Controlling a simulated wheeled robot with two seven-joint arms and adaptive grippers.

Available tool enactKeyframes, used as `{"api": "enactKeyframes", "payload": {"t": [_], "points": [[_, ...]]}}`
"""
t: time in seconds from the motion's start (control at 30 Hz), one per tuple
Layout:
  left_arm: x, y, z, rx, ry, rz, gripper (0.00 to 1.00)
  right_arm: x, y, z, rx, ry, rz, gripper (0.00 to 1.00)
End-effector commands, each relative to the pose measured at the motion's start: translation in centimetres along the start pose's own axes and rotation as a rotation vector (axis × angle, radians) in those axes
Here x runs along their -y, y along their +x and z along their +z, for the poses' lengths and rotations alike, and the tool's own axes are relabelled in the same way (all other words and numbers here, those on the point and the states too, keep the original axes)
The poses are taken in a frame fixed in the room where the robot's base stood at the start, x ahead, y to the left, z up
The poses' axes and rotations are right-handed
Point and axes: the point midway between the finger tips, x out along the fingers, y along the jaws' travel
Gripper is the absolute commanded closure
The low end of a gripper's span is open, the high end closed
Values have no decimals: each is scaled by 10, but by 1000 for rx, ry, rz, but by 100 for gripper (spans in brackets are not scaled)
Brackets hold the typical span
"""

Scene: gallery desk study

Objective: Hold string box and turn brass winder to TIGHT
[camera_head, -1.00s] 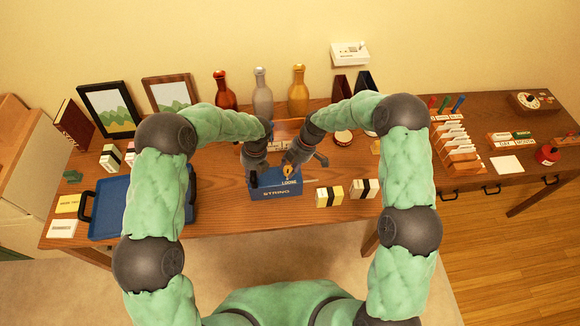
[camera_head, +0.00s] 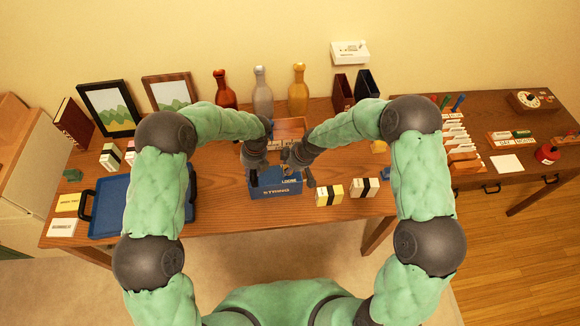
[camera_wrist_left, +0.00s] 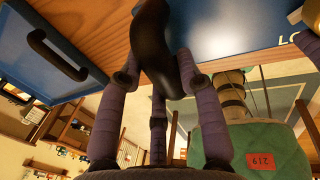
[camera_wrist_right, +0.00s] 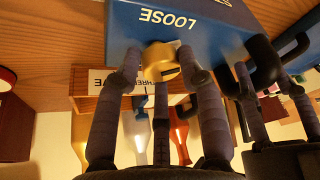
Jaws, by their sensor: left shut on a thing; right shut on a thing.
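The blue string box (camera_head: 291,188) stands at the desk's front edge, its STRING label facing me. It also shows in the left wrist view (camera_wrist_left: 225,25) and the right wrist view (camera_wrist_right: 205,42). My left gripper (camera_head: 254,178) is shut on the box's black handle (camera_wrist_left: 153,45) at its left end. My right gripper (camera_head: 291,166) is shut on the brass winder (camera_wrist_right: 160,56) on the box top. The word LOOSE shows beside the winder. The right gripper hides the winder in the head view. I cannot read a TIGHT mark.
A blue tray (camera_head: 113,233) lies left of the box. Two banded blocks, one yellow-white (camera_head: 329,195) and one pale (camera_head: 364,188), stand close on the right. A wooden box (camera_head: 291,126) is behind, with several bottles farther back. Bare desk lies between tray and string box.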

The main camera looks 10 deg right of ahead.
Motion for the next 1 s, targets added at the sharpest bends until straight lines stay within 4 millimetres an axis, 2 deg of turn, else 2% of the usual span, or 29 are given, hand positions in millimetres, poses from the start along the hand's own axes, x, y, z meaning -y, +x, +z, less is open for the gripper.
{"api": "enactKeyframes", "payload": {"t": [0.03,1.0], "points": [[6,0,0,4,3,-10,93,5,1,-2,0,18,5,93],[6,0,-1,3,4,-9,93,6,1,-7,-12,551,226,94]]}}
